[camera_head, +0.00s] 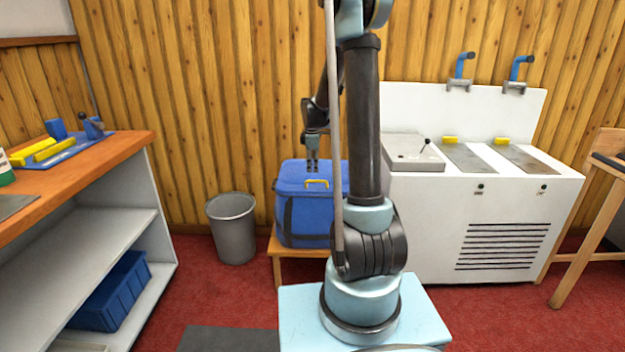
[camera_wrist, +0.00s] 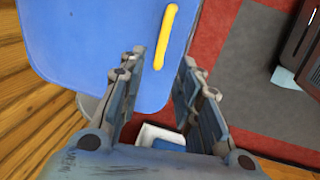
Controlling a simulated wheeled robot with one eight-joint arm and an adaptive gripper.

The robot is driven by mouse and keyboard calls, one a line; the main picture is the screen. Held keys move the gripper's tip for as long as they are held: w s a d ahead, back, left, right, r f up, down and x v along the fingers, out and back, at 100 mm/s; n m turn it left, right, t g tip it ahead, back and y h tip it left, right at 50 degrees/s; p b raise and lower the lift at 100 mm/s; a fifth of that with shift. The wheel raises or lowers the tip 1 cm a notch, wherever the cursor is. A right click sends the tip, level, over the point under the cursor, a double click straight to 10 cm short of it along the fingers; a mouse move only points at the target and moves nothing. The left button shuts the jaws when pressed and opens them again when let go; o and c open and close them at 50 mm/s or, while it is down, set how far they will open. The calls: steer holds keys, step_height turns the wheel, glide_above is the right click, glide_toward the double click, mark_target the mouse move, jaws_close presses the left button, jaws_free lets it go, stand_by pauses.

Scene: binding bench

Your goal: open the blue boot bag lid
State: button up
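The blue boot bag (camera_head: 303,216) stands on a low wooden bench against the wall, with its blue lid (camera_head: 296,172) shut. A yellow handle (camera_head: 317,184) sits at the lid's front edge. My arm hides the bag's right part in the head view. My gripper (camera_head: 312,170) points down above the lid, close to the handle. In the wrist view the lid (camera_wrist: 85,45) fills the upper left and the yellow handle (camera_wrist: 165,37) lies beyond the fingertips. My gripper (camera_wrist: 162,66) is open there, with nothing between its fingers.
A grey bin (camera_head: 233,228) stands left of the bag. A white machine cabinet (camera_head: 480,215) is to the right. A shelf bench with an orange-brown top (camera_head: 110,152) is at the left. Red floor (camera_head: 215,300) lies open in front.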

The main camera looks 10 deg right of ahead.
steer(key=shift+w+d+f, duration=0.1)
steer(key=shift+w+f, duration=0.1)
steer(key=shift+f, duration=0.95)
steer(key=shift+w+a+f, duration=0.1)
steer(key=shift+w+f, duration=0.15)
steer(key=shift+f, duration=0.85)
steer(key=shift+w+d+f, duration=0.1)
steer(key=shift+w+f, duration=0.1)
steer(key=shift+f, duration=0.95)
jaws_close()
